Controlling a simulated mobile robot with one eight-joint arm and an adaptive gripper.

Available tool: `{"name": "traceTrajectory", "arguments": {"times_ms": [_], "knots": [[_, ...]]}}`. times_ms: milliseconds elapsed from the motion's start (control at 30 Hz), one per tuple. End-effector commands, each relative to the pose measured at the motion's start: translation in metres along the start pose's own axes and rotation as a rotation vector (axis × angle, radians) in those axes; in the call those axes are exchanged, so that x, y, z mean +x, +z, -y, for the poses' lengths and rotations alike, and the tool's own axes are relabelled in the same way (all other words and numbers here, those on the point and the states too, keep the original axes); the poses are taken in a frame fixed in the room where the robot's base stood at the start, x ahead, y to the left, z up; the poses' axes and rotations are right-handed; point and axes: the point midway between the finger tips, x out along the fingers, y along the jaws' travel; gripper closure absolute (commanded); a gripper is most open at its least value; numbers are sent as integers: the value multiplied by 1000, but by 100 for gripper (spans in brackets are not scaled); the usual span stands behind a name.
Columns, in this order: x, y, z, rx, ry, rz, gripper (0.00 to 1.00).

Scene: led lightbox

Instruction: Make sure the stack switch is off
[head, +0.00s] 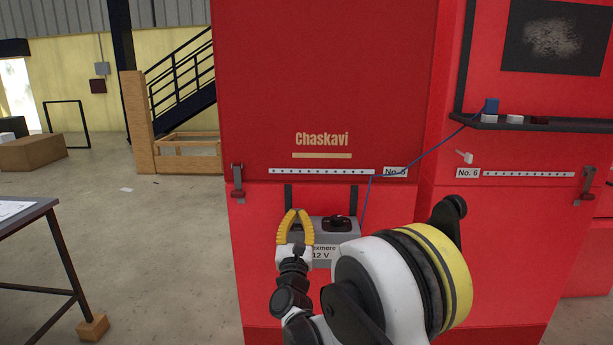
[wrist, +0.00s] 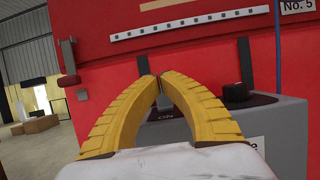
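A grey box (head: 349,236) marked "12 V" hangs by two dark straps on the front of the red cabinet. A black knob (head: 338,221) sits on its top right; it also shows in the wrist view (wrist: 235,92). The wrist view shows "ON" on the box top, with a dark part (wrist: 168,108) above it, partly hidden behind my right finger. Which way any switch is set, I cannot tell. My gripper (head: 297,212) has yellow fingers and is in front of the box's left part. Its tips meet in the wrist view (wrist: 156,78), with nothing seen between them.
The red cabinet (head: 330,90) fills the middle and right, with latches at its sides. A blue cable runs from near the box to a small shelf (head: 540,125). A table (head: 25,215) stands at left. Open floor lies left of the cabinet.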

Motion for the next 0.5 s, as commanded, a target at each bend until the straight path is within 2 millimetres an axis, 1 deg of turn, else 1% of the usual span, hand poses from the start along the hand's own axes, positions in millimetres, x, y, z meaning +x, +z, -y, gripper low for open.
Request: {"name": "traceTrajectory", "arguments": {"times_ms": [33,133,500], "knots": [[-4,-1,0,0,1,0,100],[-8,0,0,0,1,0,100],[-12,0,0,0,0,0,100]]}}
